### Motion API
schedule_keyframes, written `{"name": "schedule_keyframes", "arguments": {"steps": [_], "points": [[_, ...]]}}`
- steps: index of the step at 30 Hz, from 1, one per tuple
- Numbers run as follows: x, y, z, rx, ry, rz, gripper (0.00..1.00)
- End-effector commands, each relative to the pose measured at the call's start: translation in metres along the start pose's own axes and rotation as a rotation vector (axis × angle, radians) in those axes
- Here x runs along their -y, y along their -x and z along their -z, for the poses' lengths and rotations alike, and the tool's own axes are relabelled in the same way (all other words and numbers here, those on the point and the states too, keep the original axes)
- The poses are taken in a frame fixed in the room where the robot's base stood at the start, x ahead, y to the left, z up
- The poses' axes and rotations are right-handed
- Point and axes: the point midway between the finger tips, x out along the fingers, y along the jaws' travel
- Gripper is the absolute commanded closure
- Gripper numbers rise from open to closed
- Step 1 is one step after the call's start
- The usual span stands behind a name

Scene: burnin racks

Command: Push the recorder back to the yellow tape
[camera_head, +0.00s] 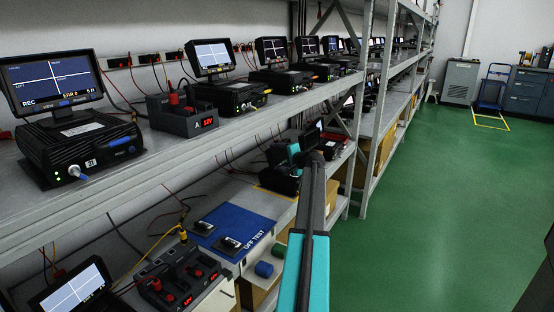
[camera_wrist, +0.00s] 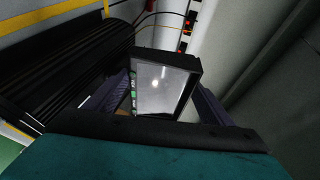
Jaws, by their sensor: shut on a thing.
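The recorder (camera_head: 282,182) is a black box on the lower shelf, partly hidden behind my arm in the head view. In the wrist view its ribbed black body (camera_wrist: 60,75) fills the left side. Its small monitor (camera_wrist: 165,88), with a pale blank screen, sits between the two fingers of my gripper (camera_wrist: 168,100). My gripper (camera_head: 298,153) is shut on the monitor; the finger contact is partly hidden. Yellow tape (camera_wrist: 55,14) runs along the shelf beyond the ribbed body, apart from it in the picture. A yellow line (camera_head: 273,192) also shows at the recorder's near side in the head view.
The upper shelf (camera_head: 190,150) carries several recorders with monitors above my arm. A blue mat (camera_head: 232,228) with small black devices and a dark power unit (camera_head: 180,280) lie nearer on the lower shelf. A shelf upright (camera_head: 380,110) stands beyond. The green floor (camera_head: 440,200) at right is clear.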

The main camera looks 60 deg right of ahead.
Motion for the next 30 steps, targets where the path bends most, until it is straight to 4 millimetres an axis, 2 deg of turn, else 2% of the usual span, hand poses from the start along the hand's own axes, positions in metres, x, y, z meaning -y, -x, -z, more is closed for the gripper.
{"name": "schedule_keyframes", "arguments": {"steps": [5, 6, 10, 23, 30], "points": [[0.002, 0.0, 0.002, -0.008, 0.007, 0.002, 0.87], [0.002, 0.0, 0.002, -0.007, 0.007, 0.002, 0.23], [0.002, -0.001, 0.001, -0.005, 0.006, 0.002, 0.03], [-0.002, -0.002, -0.004, 0.006, 0.002, -0.003, 0.03], [-0.003, 0.01, -0.004, 0.005, 0.002, -0.004, 0.03]]}}
